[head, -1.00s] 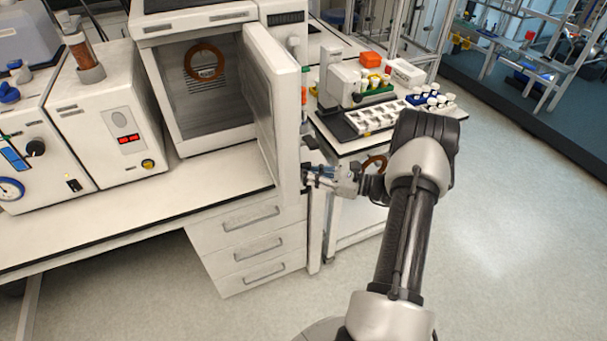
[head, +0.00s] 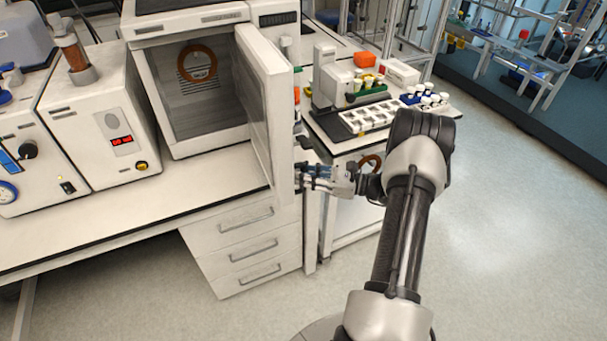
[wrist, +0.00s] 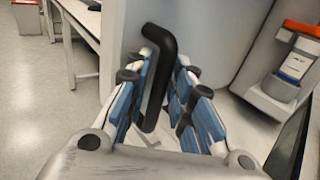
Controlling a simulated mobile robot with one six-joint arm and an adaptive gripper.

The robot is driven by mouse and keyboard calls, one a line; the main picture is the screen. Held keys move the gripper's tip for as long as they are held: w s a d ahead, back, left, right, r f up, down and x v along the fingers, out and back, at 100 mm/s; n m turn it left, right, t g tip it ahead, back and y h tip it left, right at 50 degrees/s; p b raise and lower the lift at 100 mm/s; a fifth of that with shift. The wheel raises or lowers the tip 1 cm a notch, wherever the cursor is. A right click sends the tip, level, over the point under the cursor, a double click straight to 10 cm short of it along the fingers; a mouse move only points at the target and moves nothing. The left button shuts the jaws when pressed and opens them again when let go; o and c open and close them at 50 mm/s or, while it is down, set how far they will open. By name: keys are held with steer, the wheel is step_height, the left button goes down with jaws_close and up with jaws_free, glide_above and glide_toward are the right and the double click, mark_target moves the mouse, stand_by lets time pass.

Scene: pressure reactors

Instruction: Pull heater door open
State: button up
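The heater door (head: 272,115) stands swung wide open to the right of the heater (head: 135,22), showing the heater's inside. In the wrist view the black door handle (wrist: 156,75) sits between the two blue-padded fingers of my gripper (wrist: 165,80). The handle lies near the left finger, and a gap shows on the right, so the fingers look open around it. The door's pale face (wrist: 212,45) fills the background behind the fingers. In the head view my gripper (head: 302,177) is at the outer side of the door's free edge; the handle is hard to make out there.
The bench (head: 130,210) with drawers (head: 250,245) runs under the heater. A white instrument (head: 105,130) stands left of it. A side table behind the door carries a vial tray (head: 370,118) and several capped vials. Open floor (head: 510,230) lies to the right.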

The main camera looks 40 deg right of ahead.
steer(key=v, duration=1.2)
stand_by(0.3)
steer(key=a+r+n+g+h, duration=0.1)
steer(key=a+r+n+g, duration=0.55)
steer(key=a, duration=0.55)
steer(key=a+r+n+g, duration=0.6)
steer(key=a+r+n, duration=0.1)
steer(key=a, duration=0.5)
steer(key=s+a+r+n+t+h, duration=0.1)
steer(key=s+a+r+n+h, duration=0.2)
steer(key=s+a+n+h, duration=0.2)
steer(key=s+a+r+n+t+h, duration=0.1)
steer(key=s+a+r+n+h, duration=0.2)
steer(key=s+n, duration=0.7)
steer(key=shift+s+a+r+t+h, duration=0.2)
steer(key=shift+s+a+t+h, duration=0.2)
steer(key=shift+a+h, duration=0.5)
